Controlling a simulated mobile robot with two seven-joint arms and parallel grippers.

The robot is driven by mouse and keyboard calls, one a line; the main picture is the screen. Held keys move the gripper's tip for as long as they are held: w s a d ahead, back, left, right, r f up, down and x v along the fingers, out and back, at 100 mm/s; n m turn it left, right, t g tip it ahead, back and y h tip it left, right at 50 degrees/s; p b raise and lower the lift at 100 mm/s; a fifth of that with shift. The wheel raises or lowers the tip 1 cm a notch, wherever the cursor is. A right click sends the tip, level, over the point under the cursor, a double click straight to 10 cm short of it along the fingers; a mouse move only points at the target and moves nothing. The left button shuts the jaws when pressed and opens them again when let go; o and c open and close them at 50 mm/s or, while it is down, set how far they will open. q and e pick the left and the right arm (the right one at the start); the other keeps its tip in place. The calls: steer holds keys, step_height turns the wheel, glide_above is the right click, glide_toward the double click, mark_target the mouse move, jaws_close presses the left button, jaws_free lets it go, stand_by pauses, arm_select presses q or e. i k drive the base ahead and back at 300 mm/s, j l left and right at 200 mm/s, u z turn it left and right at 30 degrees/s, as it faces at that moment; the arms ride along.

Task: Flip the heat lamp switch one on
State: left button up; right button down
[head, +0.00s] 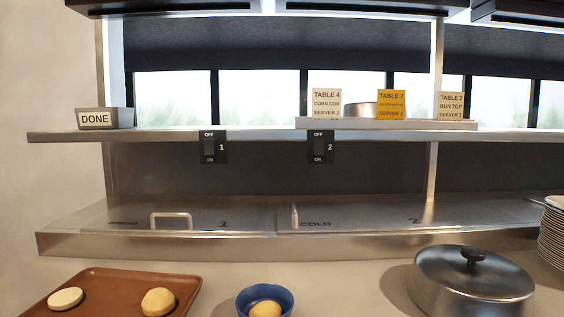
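Heat lamp switch 1 (209,148) is a black rocker on a dark plate on the front edge of the upper steel shelf, left of centre in the head view. Its plate reads OFF at the top and ON at the bottom, with a white 1 beside it. I cannot tell for sure which way its rocker is set. A matching switch 2 (318,147) sits to its right on the same edge. Neither of my grippers shows in the head view.
The upper shelf (265,134) carries a DONE box (96,119) and order cards. Below is a steel counter with lids (180,218). In front are a brown tray (110,286) with buns, a blue bowl (265,300), a lidded pot (472,285) and stacked plates (552,235).

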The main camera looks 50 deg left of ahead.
mark_target(209, 143)
steer(key=u, duration=2.05)
steer(key=i+l+z, duration=0.15)
steer(key=z, duration=0.2)
steer(key=i+j, duration=0.05)
